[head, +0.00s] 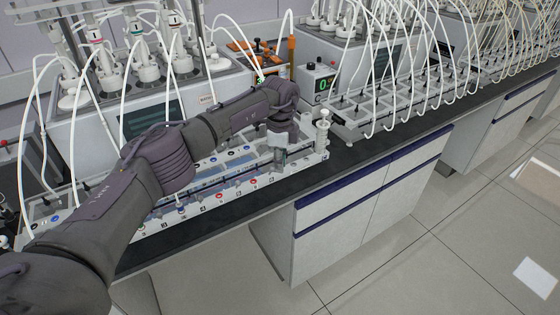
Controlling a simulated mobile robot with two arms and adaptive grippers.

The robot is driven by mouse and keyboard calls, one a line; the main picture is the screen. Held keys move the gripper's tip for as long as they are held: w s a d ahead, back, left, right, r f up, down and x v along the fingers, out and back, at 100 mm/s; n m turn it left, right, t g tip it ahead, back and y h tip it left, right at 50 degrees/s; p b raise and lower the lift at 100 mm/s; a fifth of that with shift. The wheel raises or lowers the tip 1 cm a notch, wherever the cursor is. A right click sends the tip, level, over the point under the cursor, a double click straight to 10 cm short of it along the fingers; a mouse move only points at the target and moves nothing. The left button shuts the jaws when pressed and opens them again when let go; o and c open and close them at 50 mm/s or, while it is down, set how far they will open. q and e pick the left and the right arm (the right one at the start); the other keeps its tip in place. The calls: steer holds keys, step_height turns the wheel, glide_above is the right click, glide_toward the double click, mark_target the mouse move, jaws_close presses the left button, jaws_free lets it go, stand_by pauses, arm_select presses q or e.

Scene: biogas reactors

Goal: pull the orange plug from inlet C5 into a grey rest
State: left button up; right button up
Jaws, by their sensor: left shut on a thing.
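My left arm comes in from the lower left, and its gripper (281,138) points down over the right end of a long, pale rack (312,158) on the bench. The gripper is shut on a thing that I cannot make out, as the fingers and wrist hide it. The rack has a row of small coloured round marks along its front. I cannot pick out the orange plug, inlet C5 or a grey rest; my arm covers much of the rack. My right gripper is not in view.
Reactor units with white tubes stand behind my arm. A white post (323,130) stands at the rack's right end. A small box with a green display (322,85) and an orange-brown stand (291,55) are behind. The dark bench edge (375,150) is clear to the right.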

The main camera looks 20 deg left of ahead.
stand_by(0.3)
arm_select(q)
steer(key=o, duration=0.8)
steer(key=shift+w+f, duration=0.1)
steer(key=shift+o, duration=0.2)
